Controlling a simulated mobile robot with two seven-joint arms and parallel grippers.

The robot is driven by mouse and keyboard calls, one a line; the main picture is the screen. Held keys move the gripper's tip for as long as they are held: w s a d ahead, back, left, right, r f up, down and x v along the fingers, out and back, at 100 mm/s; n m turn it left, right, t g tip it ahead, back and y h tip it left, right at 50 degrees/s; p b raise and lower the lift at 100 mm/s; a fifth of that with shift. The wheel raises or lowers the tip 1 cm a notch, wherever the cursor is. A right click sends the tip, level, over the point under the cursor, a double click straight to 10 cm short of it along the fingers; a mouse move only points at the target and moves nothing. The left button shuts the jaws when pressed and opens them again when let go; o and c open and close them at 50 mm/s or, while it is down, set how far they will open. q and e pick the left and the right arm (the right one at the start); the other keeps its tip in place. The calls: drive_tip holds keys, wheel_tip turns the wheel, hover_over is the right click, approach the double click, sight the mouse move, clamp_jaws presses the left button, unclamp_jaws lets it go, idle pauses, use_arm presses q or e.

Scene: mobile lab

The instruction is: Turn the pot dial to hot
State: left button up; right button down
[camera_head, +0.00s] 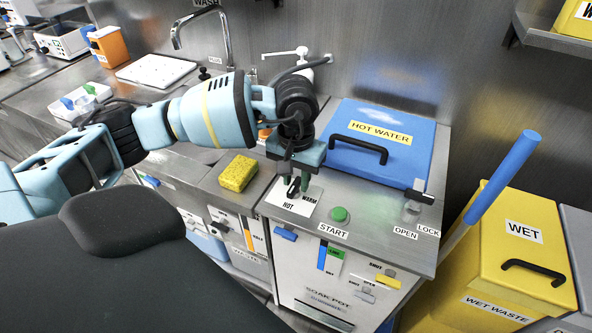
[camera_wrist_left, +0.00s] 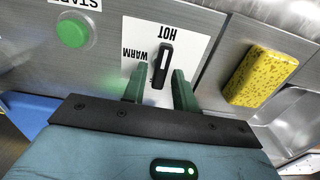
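The pot dial (camera_wrist_left: 163,65) is a slim black knob with a white mark, on a white card (camera_wrist_left: 200,30) lettered HOT and WARM. In the left wrist view the mark is on the knob's end nearer the word HOT. The dial also shows in the head view (camera_head: 293,189), partly hidden by my fingers. My left gripper (camera_head: 293,184) points down over it. Its two green fingers (camera_wrist_left: 159,88) are apart, one on each side of the knob's near end, with gaps visible. My right gripper is out of view.
A green START button (camera_head: 340,214) is right of the card. The blue HOT WATER lid (camera_head: 400,150) is behind it, with the OPEN/LOCK latch (camera_head: 412,207) to the right. A yellow sponge (camera_head: 239,173) lies left of the card. A yellow WET bin (camera_head: 520,265) stands at right.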

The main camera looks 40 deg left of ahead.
sight(296, 183)
use_arm(q)
drive_tip(key=shift+o, duration=0.6)
drive_tip(key=shift+r, duration=3.9)
